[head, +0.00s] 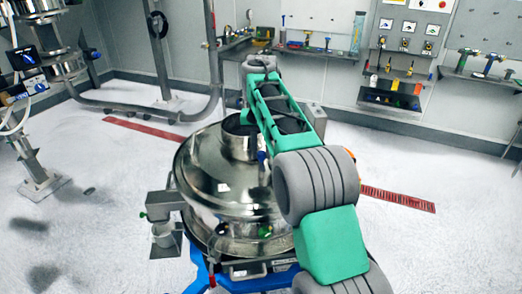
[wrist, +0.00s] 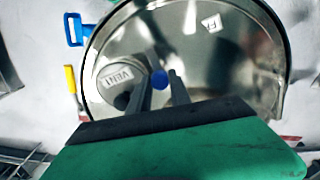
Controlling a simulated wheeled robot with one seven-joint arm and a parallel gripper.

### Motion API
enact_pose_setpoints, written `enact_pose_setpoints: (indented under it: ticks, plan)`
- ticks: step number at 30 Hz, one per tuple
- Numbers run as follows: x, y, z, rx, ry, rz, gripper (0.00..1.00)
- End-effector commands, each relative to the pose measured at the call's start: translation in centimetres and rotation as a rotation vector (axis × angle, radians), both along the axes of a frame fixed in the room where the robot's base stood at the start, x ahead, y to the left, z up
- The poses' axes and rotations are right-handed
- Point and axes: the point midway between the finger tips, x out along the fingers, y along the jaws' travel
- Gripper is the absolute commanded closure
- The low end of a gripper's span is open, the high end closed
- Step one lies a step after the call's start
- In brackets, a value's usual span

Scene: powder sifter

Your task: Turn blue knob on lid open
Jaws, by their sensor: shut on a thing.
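The blue knob (wrist: 158,80) is between the two fingers of my gripper (wrist: 160,77) in the wrist view, above the shiny metal lid (wrist: 225,70). My gripper is shut on the knob. In the head view a small blue spot that looks like the knob (head: 262,156) shows on the lid (head: 205,170), partly hidden by my arm. The lid is round and domed, with a raised neck at its top. A round cap marked VENT (wrist: 118,76) lies left of the knob in the wrist view. How far the knob is turned cannot be told.
The sifter stands on a blue frame (head: 200,272). A metal bracket (head: 163,204) sticks out at its left. Blue (wrist: 76,30) and yellow (wrist: 71,79) handles are beside the lid. Wall shelves with tools (head: 392,97) are behind. The white floor at left is mostly open.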

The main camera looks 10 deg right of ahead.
Motion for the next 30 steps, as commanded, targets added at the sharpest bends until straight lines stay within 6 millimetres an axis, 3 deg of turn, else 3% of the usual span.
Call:
enact_pose_setpoints:
  ticks: [8,16,22,24,30]
  plan:
    - [0.0,0.0,0.0,0.000,0.000,0.000,0.55]
    - [0.0,0.0,0.2,0.000,0.000,0.000,0.54]
    - [0.0,0.0,3.9,0.000,-0.002,0.000,0.54]
    - [0.2,0.0,3.2,0.004,0.000,0.000,0.54]
    - [0.1,0.0,4.8,0.003,-0.002,0.001,0.54]
